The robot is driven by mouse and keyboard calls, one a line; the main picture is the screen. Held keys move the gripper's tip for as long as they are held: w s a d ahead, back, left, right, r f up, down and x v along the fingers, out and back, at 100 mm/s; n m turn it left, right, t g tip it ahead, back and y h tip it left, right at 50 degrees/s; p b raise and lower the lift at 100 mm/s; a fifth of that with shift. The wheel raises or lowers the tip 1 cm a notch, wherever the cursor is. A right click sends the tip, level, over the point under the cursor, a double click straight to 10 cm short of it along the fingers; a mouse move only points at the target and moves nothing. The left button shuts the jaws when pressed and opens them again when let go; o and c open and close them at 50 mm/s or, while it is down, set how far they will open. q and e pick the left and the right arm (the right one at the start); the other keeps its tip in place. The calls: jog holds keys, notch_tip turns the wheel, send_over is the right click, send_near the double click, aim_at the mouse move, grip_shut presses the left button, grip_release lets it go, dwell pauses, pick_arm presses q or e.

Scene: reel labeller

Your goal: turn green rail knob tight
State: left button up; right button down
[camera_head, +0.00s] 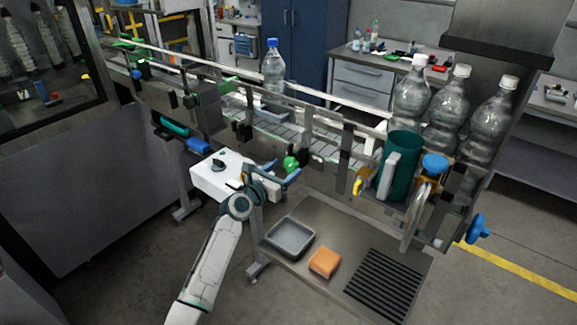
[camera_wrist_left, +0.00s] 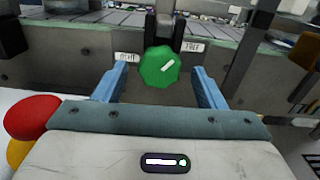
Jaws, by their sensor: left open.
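The green rail knob (camera_wrist_left: 159,67) sits on the grey side plate of the conveyor, with a white mark pointing up and to the right. Small white labels flank it; the left one seems to read "TIGHT" and the right one "FREE". My left gripper (camera_wrist_left: 160,88) is open, with one blue finger on each side of the knob and a gap to it on both sides. In the head view the green knob (camera_head: 291,163) shows just beyond the fingertips of my left gripper (camera_head: 289,176). My right gripper is not in view.
A white control box (camera_head: 222,176) with a black dial is left of my left gripper; a red button (camera_wrist_left: 33,117) shows in the wrist view. Below are a grey tray (camera_head: 290,238), an orange sponge (camera_head: 324,262) and a black grate. Bottles stand along the conveyor.

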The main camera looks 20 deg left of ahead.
pick_arm(q)
jog(key=shift+x, duration=1.05)
jog(key=shift+c, duration=1.4)
jog(key=c, duration=0.7)
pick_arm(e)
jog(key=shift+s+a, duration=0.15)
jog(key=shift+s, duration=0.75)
